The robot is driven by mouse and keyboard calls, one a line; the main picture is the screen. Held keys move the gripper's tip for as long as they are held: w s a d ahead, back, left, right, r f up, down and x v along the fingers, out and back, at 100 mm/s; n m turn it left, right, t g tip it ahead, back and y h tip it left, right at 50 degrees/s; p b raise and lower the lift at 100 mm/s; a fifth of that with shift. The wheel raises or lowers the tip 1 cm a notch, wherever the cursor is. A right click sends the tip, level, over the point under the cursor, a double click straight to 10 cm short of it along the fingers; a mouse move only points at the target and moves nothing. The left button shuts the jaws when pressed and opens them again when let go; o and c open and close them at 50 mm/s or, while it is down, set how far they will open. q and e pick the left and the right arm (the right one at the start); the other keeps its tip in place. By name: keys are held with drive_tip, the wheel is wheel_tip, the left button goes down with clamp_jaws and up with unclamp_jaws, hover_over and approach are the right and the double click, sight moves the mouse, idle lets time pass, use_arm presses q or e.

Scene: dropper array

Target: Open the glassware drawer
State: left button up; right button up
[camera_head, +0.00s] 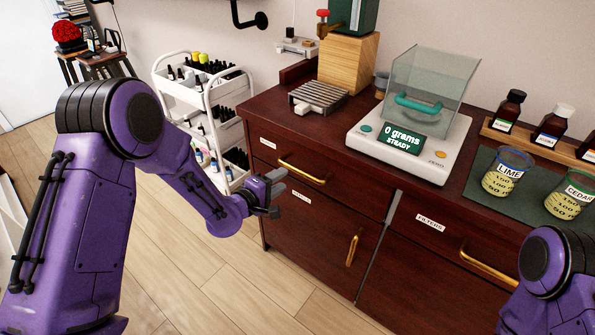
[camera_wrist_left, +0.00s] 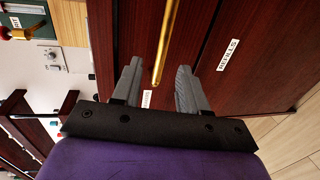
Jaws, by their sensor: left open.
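The dark red-brown cabinet has an upper left drawer (camera_head: 340,193) with a horizontal brass handle (camera_head: 302,171) and a small white label (camera_head: 267,143) that I cannot read. The drawer is shut. My left gripper (camera_head: 279,190) is open and empty in front of the cabinet, just left of and below this handle in the head view. In the left wrist view, a brass handle (camera_wrist_left: 167,40) runs down to the gap between the open fingers (camera_wrist_left: 158,72), with no visible grip on it. My right gripper is out of the head view.
Below is a cabinet door (camera_head: 310,235) with an upright brass handle (camera_head: 352,248). To its right is a drawer labelled FILTERS (camera_head: 430,222). A scale (camera_head: 410,145) and beakers (camera_head: 507,172) stand on top. A white cart (camera_head: 205,100) stands left of the cabinet.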

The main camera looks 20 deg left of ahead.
sight(298, 168)
use_arm(q)
drive_tip(key=x, duration=0.9)
drive_tip(key=shift+d+f, duration=0.1)
drive_tip(key=shift+f, duration=0.05)
drive_tip(key=shift+p, duration=0.3)
clamp_jaws()
